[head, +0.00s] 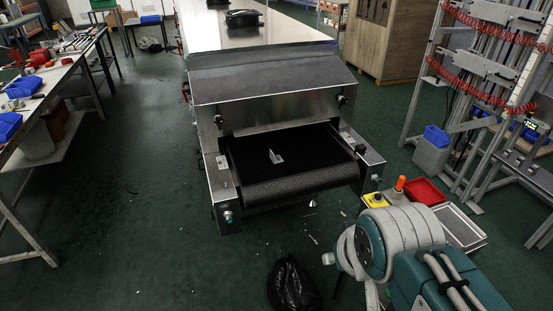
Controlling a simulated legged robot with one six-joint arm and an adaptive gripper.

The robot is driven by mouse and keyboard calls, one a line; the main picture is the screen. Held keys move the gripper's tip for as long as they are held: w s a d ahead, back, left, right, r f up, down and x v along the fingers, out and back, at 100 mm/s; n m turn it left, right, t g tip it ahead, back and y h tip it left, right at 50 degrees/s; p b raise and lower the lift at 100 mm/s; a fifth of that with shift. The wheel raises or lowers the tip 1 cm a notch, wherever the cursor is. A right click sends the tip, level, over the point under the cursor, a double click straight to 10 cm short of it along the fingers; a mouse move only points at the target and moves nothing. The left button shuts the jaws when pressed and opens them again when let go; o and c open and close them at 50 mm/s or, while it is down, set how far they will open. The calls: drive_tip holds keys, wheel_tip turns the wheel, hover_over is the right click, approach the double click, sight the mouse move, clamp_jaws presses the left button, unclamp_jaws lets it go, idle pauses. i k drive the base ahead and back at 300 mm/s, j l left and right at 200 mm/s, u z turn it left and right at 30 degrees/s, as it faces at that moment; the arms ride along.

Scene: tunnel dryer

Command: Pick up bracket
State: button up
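A small pale metal bracket (275,157) lies on the dark conveyor belt (318,168) at the open mouth of the tunnel dryer (270,85). It appears L-shaped, with one part standing up, and nothing touches it. My teal and white arm shows at the lower right, well apart from the bracket. I cannot make out my gripper's fingers in this view.
A black bag (292,285) lies on the floor in front of the dryer. A red bin (426,191), a grey tray (460,228) and a yellow control box (376,200) stand to the right. A cluttered workbench (40,90) is at left, with open floor between.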

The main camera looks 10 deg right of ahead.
sight(277, 155)
drive_tip(key=i+j+z, duration=0.1)
drive_tip(key=i, duration=0.4)
drive_tip(key=i+j+z, duration=0.1)
drive_tip(key=i+j, duration=0.2)
drive_tip(key=i, duration=0.2)
drive_tip(key=i+j, duration=0.25)
drive_tip(key=i, duration=0.25)
drive_tip(key=z, duration=0.05)
